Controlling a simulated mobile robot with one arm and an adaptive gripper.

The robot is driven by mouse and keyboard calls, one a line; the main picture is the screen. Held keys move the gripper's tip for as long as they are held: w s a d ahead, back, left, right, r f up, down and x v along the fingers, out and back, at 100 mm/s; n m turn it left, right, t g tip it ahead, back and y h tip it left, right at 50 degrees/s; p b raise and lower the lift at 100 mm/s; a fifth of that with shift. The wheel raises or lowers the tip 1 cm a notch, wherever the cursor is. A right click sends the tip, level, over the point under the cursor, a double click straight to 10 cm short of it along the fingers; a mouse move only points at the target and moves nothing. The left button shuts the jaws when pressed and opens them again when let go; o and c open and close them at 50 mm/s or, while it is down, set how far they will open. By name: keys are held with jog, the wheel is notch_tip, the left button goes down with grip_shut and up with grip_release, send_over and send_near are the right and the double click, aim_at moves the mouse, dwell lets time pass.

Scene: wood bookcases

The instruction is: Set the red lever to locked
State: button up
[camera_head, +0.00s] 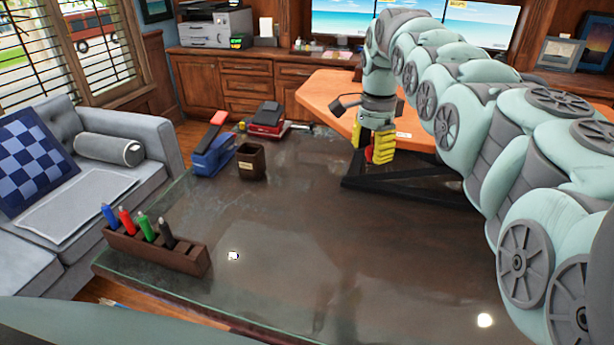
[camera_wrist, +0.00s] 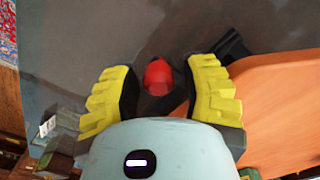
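A red rounded piece (camera_wrist: 158,77), likely the lever's end, shows between my fingers in the wrist view. Only a little red (camera_head: 369,154) shows between the fingers in the head view. My gripper (camera_head: 376,152) points down over a black frame (camera_head: 400,183) at the right part of the dark table. In the wrist view my gripper (camera_wrist: 160,72) has its yellow fingers apart, one on each side of the red piece, with gaps between. The lever's lower part and any lock marking are hidden or too small to tell.
A blue device with a red top (camera_head: 213,147), a red device (camera_head: 267,119) and a brown cup (camera_head: 251,162) stand on the table's far left. A pen holder (camera_head: 155,248) is at the near left. The table's middle (camera_head: 290,225) is clear. An orange desk (camera_head: 325,97) adjoins behind.

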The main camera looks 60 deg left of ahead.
jog(key=shift+o, duration=1.2)
jog(key=shift+w+d, duration=0.15)
